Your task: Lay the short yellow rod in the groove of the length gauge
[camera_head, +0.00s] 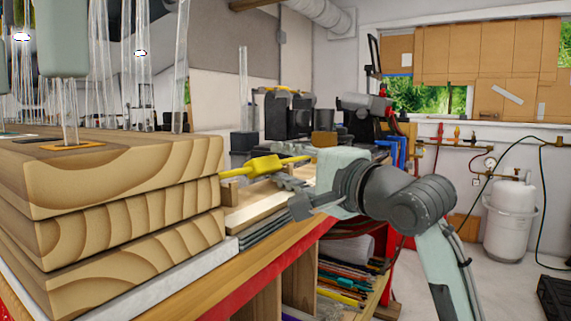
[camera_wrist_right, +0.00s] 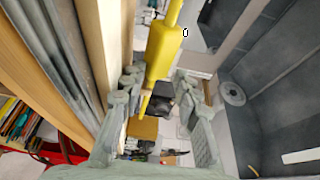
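A yellow rod-like piece (camera_head: 262,166) with a thick middle and thinner ends lies level beyond the stacked wooden blocks. It also runs down from the top of the right wrist view (camera_wrist_right: 163,52). My right gripper (camera_head: 298,190) is at its right end in the head view. In the wrist view my right gripper's fingers (camera_wrist_right: 158,92) stand apart on either side of the yellow piece's lower end, with a gap on the right.
Large stacked wooden blocks (camera_head: 130,215) fill the left, with clear glass rods (camera_head: 180,70) standing above. The bench has a red front edge (camera_head: 270,275). Dark equipment (camera_head: 300,115) stands behind the gripper. A white gas cylinder (camera_head: 508,225) is at far right.

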